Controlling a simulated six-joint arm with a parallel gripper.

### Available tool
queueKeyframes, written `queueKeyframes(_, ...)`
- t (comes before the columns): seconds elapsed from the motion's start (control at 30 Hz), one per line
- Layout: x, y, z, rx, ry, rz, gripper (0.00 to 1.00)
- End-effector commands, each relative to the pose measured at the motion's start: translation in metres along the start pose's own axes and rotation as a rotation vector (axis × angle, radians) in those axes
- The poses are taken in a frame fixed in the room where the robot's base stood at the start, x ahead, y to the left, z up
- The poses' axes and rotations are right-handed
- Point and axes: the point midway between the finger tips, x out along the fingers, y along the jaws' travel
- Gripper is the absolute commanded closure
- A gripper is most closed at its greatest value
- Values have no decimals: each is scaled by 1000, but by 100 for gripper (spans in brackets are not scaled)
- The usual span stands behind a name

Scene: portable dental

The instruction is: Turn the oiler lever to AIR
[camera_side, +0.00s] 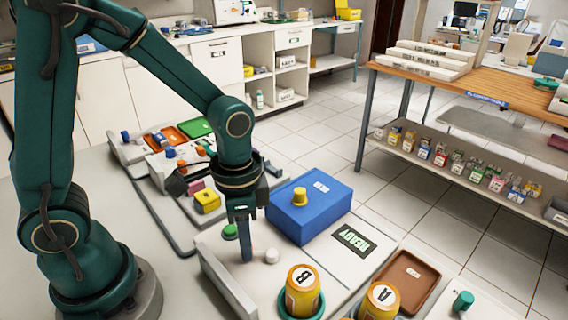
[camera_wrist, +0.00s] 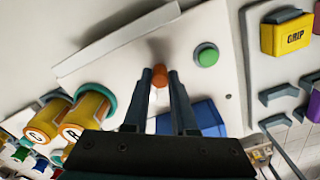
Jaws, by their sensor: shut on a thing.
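My gripper (camera_wrist: 160,76) reaches down onto the white panel (camera_side: 205,262) with its fingers close together. An orange-brown knob (camera_wrist: 159,77), which looks like the lever's end, sits between the fingertips in the wrist view. In the side view my gripper (camera_side: 246,250) stands upright beside the green button (camera_side: 230,231) and a small white knob (camera_side: 271,256); the fingers mostly hide the held piece. The green button is right of the fingertips in the wrist view (camera_wrist: 206,55). I cannot read an AIR mark or tell which way the lever points.
A blue box (camera_side: 312,212) with a yellow knob stands right of my gripper, near a READY sign (camera_side: 351,240). A yellow GRIP block (camera_wrist: 286,35) lies on the neighbouring panel.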

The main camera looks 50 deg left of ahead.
Motion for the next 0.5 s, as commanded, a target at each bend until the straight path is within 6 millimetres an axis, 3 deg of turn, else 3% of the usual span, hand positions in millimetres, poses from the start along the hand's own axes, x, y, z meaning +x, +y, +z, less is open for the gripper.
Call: queueKeyframes(0.5, -1, -6, -4, 147, 6, -2, 100)
